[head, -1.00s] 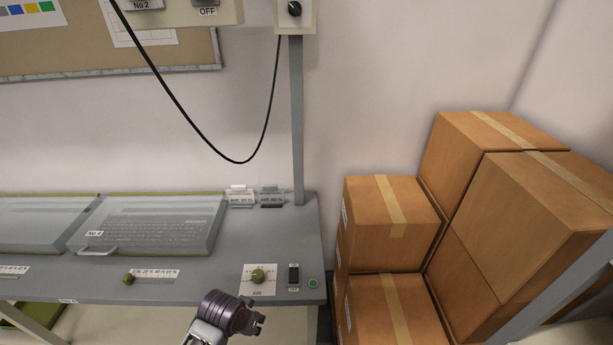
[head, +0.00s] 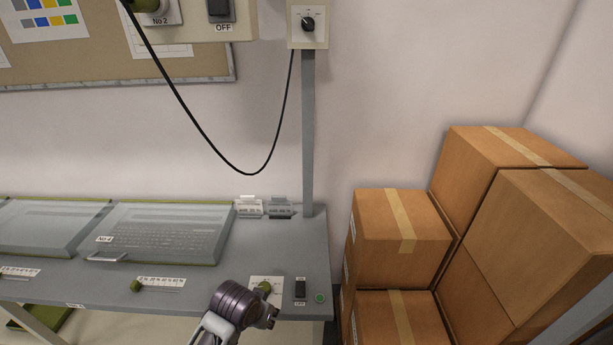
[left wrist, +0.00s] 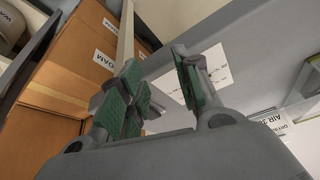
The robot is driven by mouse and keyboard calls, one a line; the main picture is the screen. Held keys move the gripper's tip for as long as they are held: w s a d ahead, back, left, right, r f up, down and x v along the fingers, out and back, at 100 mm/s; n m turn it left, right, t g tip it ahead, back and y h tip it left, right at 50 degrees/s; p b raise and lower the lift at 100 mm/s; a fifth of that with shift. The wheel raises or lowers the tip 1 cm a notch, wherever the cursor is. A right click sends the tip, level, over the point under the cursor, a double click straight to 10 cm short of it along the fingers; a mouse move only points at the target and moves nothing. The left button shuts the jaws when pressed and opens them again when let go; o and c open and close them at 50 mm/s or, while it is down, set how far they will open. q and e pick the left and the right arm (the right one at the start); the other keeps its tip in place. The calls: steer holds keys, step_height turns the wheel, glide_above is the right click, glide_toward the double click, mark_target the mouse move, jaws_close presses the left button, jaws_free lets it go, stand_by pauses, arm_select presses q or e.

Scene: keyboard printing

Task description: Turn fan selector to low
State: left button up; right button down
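A black rotary knob on a pale square plate (head: 308,26) sits at the top of a grey post; its small marks are too small to read. A green knob (head: 264,287) on a white dial plate is set in the grey bench panel. I cannot read which one is the fan selector. My left gripper (head: 270,317) is just in front of the green knob and partly covers its plate. In the left wrist view, the green-padded fingers (left wrist: 160,84) are apart with nothing seen between them, and a white dial plate (left wrist: 212,76) lies behind them. My right gripper is out of view.
A black switch (head: 300,289) and a green button (head: 320,297) are right of the green knob. Stacked cardboard boxes (head: 400,235) fill the right side. A black cable (head: 200,130) hangs in front of the wall. Bare wall is free beside the post.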

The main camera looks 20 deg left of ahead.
arm_select(q)
steer(key=w+d+r+n+t, duration=0.2)
steer(key=w+r+n+t, duration=0.1)
steer(key=w+r, duration=1.05)
steer(key=n+t+y, duration=0.4)
steer(key=n+t, duration=0.6)
glide_toward(306, 22)
steer(key=v, duration=0.5)
steer(key=shift+d+f, duration=0.1)
steer(key=shift+d, duration=0.05)
steer(key=shift+p+x, duration=2.5)
steer(key=shift+x, duration=4.4)
jaws_close()
